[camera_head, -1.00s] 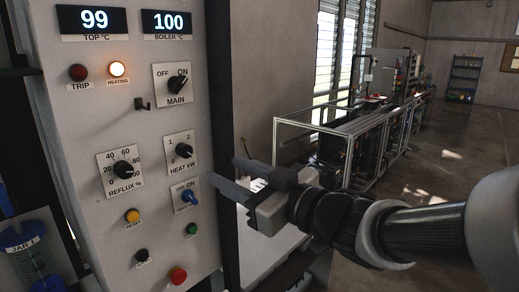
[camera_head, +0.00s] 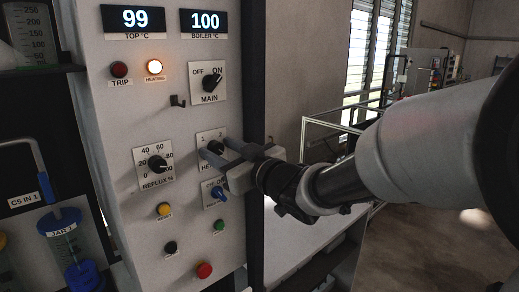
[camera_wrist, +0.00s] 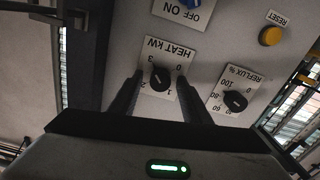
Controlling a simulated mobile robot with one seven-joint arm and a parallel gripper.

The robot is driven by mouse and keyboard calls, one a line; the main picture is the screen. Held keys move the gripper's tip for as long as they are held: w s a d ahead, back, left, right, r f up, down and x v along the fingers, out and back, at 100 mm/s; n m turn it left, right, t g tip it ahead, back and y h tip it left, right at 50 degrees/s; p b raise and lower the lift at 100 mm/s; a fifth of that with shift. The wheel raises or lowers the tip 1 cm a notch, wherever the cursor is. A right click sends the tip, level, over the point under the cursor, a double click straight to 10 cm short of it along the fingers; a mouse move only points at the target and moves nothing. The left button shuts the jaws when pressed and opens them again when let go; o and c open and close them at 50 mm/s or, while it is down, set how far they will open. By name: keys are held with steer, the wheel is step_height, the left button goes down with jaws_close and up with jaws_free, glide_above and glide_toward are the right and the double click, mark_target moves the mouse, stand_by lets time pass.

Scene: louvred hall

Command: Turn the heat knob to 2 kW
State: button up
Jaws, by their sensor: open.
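The heat knob (camera_head: 215,147) is a small black knob on a white plate marked HEAT kW, on the front of the pale control panel (camera_head: 120,92). In the head view my gripper (camera_head: 217,150) is at this plate and partly hides it. The upside-down wrist view shows the heat knob (camera_wrist: 160,80) between my two open fingers (camera_wrist: 159,84), one on each side. No clear contact shows. The scale around it reads 0, 1, 2 and 3. I cannot tell surely which number its pointer faces.
The MAIN switch (camera_head: 210,83) is above, the reflux knob (camera_head: 157,163) to the left, and a blue OFF/ON switch (camera_head: 218,194) just below my gripper. Yellow, green, black and red buttons sit lower.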

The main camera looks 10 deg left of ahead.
steer(key=c, duration=1)
steer(key=shift+c, duration=0.2)
steer(key=shift+b, duration=0.3)
steer(key=n+b, duration=0.3)
steer(key=shift+f, duration=0.25)
steer(key=n+b, duration=0.9)
steer(key=n, duration=0.1)
steer(key=shift+n+b, duration=0.4)
steer(key=shift+r+n+b, duration=0.15)
steer(key=shift+n+b, duration=1.15)
steer(key=shift+n, duration=0.7)
